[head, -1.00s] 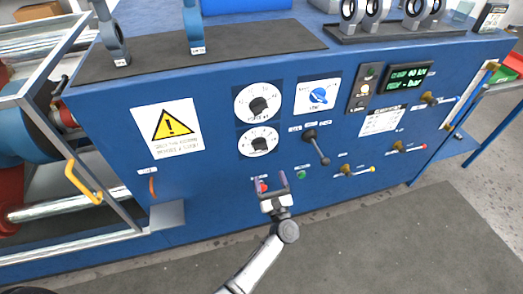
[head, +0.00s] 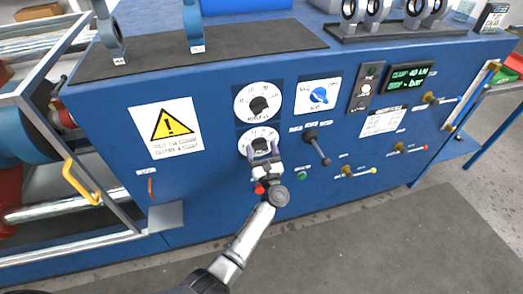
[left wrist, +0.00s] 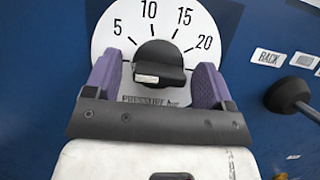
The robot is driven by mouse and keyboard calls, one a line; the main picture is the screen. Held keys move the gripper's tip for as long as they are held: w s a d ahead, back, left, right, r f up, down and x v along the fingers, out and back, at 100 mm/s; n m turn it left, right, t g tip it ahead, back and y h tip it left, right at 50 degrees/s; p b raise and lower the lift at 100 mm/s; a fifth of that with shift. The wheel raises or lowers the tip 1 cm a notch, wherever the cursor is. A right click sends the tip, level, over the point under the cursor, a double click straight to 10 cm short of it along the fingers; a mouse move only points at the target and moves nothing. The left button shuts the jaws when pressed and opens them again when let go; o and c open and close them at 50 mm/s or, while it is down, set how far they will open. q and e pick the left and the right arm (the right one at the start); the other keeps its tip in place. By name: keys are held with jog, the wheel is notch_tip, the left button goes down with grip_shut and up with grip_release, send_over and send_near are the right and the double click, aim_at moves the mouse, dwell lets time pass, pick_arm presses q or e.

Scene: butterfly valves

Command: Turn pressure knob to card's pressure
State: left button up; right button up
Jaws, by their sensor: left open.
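The lower white dial (head: 244,137) on the blue panel carries a black knob (head: 260,143). In the left wrist view the dial (left wrist: 118,40) shows 5, 10, 15 and 20 and a partly hidden "bar" label. Its black knob (left wrist: 160,56) has a pale mark low on its left; I cannot tell the exact setting. My left gripper (head: 262,150) is open in front of this knob. In the left wrist view its purple fingers (left wrist: 157,80) stand either side of the knob, with gaps. A white printed sheet (head: 384,121) is on the panel; its text is unreadable, and I cannot tell whether it is the card.
An upper dial (head: 258,104) sits just above. A blue selector knob (head: 319,95) and a black lever (head: 317,147) are to the right. A red button (head: 259,188) is partly behind my arm. A green display (head: 408,77) and several valve handles are farther right.

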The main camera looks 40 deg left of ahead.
pick_arm(q)
jog(key=shift+c, duration=0.3)
